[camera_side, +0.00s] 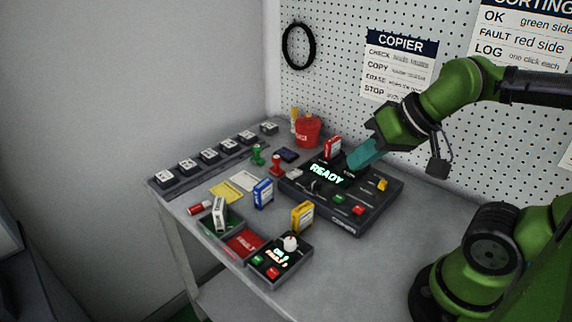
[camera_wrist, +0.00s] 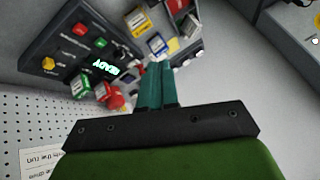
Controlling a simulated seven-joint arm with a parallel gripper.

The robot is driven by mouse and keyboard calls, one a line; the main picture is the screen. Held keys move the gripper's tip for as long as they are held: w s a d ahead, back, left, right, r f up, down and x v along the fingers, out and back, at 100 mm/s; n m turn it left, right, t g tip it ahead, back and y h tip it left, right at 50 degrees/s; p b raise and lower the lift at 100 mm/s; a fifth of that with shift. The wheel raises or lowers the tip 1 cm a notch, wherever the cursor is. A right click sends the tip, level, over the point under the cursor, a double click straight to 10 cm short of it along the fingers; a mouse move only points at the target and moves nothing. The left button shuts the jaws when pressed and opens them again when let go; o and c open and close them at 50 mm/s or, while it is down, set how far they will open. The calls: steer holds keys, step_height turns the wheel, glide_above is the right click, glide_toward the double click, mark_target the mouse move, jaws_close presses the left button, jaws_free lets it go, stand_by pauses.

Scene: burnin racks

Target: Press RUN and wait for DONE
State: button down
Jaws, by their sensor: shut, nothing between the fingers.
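The dark copier box (camera_side: 333,215) stands on the table with its display (camera_side: 326,174) lit READY; the display also shows upside down in the wrist view (camera_wrist: 106,68). On its front part are a green button (camera_side: 339,198), a red button (camera_side: 358,210) and a yellow knob (camera_side: 383,184). A smaller dark box (camera_side: 262,270) has a white knob, a small lit display, a green button (camera_side: 257,260) and a red button (camera_side: 272,272). I cannot read a RUN label on any button. My gripper (camera_side: 352,167) is shut and empty, its teal fingers above the copier's back part, near the display.
A red cartridge (camera_side: 332,149) stands upright at the copier's back. Blue (camera_side: 263,194) and yellow (camera_side: 302,217) cartridges stand left of it. Green and red trays (camera_side: 243,243), stamps, a red bucket (camera_side: 307,132) and a row of numbered blocks (camera_side: 209,157) occupy the left side. The table's right front is clear.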

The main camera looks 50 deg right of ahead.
stand_by(0.4)
steer(key=m+y, duration=0.4)
steer(key=m, duration=1.1)
glide_above(343, 197)
step_height(343, 197, down, 9)
steer(key=shift+f, duration=4.4)
steer(key=shift+f, duration=0.1)
